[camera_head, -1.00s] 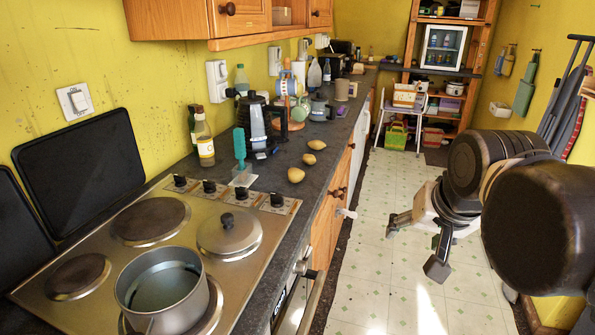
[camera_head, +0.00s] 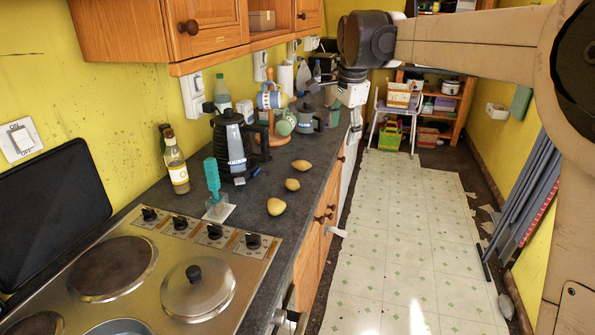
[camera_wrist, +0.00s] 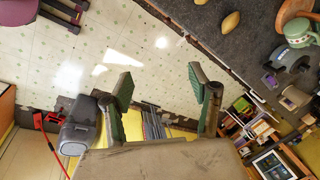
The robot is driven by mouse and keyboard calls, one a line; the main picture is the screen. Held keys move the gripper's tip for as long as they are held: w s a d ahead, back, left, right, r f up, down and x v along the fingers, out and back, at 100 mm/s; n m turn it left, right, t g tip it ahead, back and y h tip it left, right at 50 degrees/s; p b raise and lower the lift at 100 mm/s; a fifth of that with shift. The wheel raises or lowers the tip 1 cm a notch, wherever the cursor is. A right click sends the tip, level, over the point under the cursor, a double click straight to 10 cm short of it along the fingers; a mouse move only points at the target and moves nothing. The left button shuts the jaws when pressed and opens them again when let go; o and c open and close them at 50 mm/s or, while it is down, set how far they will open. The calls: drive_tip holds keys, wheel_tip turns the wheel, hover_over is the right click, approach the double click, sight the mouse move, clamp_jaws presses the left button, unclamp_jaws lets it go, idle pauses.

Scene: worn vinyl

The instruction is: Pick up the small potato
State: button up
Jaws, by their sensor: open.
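Three yellowish-brown potatoes lie in a loose row on the dark worktop. In the head view, the middle potato (camera_head: 292,184) looks the smallest. The far potato (camera_head: 301,165) and the near potato (camera_head: 276,206) look larger. The wrist view shows one whole potato (camera_wrist: 231,22) and part of another (camera_wrist: 201,2) at its top edge; I cannot tell which these are. My gripper (camera_wrist: 158,78) is open and empty, its green-padded fingers wide apart. In the head view it hangs beyond and above the potatoes, near the worktop's right edge, partly blurred into the background.
A dark kettle (camera_head: 229,147), an oil bottle (camera_head: 176,165) and an upright teal brush (camera_head: 212,180) stand left of the potatoes. A mug tree with a green mug (camera_head: 286,121) is behind. The hob with a lidded pan (camera_head: 197,290) is in front. The floor at right is clear.

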drive_tip(key=w+a+f+m+g+p, duration=0.1)
drive_tip(key=w+a+f+m+p, duration=0.25)
drive_tip(key=w+a, duration=0.5)
drive_tip(key=m+g+p, duration=0.2)
drive_tip(key=m, duration=0.3)
hover_over(293, 180)
drive_tip(key=shift+h, duration=0.3)
drive_tip(key=f, duration=1.7)
drive_tip(key=shift+w+f, duration=0.35)
drive_tip(key=shift+s+a+f+p, duration=0.15)
drive_tip(key=shift+f+p, duration=0.2)
drive_tip(key=shift+f, duration=1)
drive_tip(key=shift+s+d+f+p, duration=0.1)
drive_tip(key=shift+f+p, duration=0.2)
drive_tip(key=shift+f, duration=1)
drive_tip(key=c, duration=1.3)
